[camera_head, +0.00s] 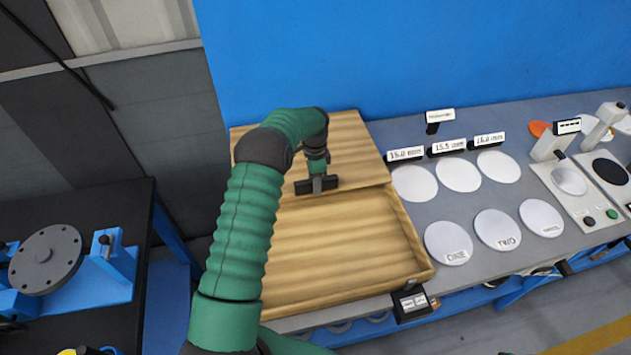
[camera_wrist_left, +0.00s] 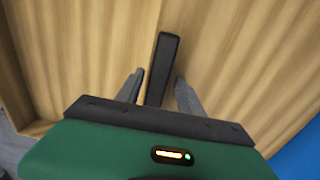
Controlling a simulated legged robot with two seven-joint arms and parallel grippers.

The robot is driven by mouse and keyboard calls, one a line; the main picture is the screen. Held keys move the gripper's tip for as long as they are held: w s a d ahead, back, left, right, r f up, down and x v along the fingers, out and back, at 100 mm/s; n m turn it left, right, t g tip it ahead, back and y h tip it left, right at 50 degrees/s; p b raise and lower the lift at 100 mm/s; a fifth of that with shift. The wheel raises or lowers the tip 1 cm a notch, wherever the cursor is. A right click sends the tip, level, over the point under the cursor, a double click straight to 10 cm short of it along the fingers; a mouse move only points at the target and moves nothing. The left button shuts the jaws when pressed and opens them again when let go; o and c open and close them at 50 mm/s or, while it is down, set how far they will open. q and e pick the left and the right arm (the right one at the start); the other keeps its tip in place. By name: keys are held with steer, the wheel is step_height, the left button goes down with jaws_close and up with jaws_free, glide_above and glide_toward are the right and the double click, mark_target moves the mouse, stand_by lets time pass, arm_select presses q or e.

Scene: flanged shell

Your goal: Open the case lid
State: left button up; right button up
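The wooden case (camera_head: 330,290) sits on the grey bench, its front part a shallow recess with a raised rim. A flat light-wood lid panel (camera_head: 350,135) covers the back part. My left gripper (camera_head: 317,178) is at the lid's front edge, by a dark handle (camera_head: 303,187). In the left wrist view the black bar handle (camera_wrist_left: 165,62) stands between the two fingers of the left gripper (camera_wrist_left: 159,78). The fingers are apart, with a gap on each side of the handle. My left arm hides the case's left side. My right gripper is not in view.
White discs (camera_head: 459,175) with size labels lie right of the case, and more discs (camera_head: 497,229) lie in front of them. White instruments (camera_head: 568,180) stand at the far right. A blue wall (camera_head: 420,50) rises behind. A dark table with a round fixture (camera_head: 46,260) is at left.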

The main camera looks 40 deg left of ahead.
arm_select(q)
steer(key=shift+w+d+r, duration=0.1)
steer(key=shift+d, duration=0.05)
steer(key=shift+r, duration=0.3)
step_height(320, 180, up, 16)
steer(key=b, duration=0.1)
steer(key=shift+a, duration=0.2)
steer(key=s+d+f+n+t, duration=0.15)
steer(key=s+d, duration=0.25)
steer(key=d, duration=0.4)
steer(key=s+d+f+n, duration=0.1)
steer(key=s+d+n, duration=0.15)
steer(key=d, duration=0.65)
steer(key=s+d+f+n, duration=0.1)
steer(key=s+d+f, duration=0.1)
steer(key=s, duration=0.6)
steer(key=s+d+f+n+t, duration=0.1)
steer(key=s+d+f+n, duration=0.1)
steer(key=s+d, duration=0.3)
steer(key=s+f, duration=0.1)
steer(key=s, duration=0.2)
steer(key=shift+d+n, duration=0.2)
steer(key=shift+n, duration=0.1)
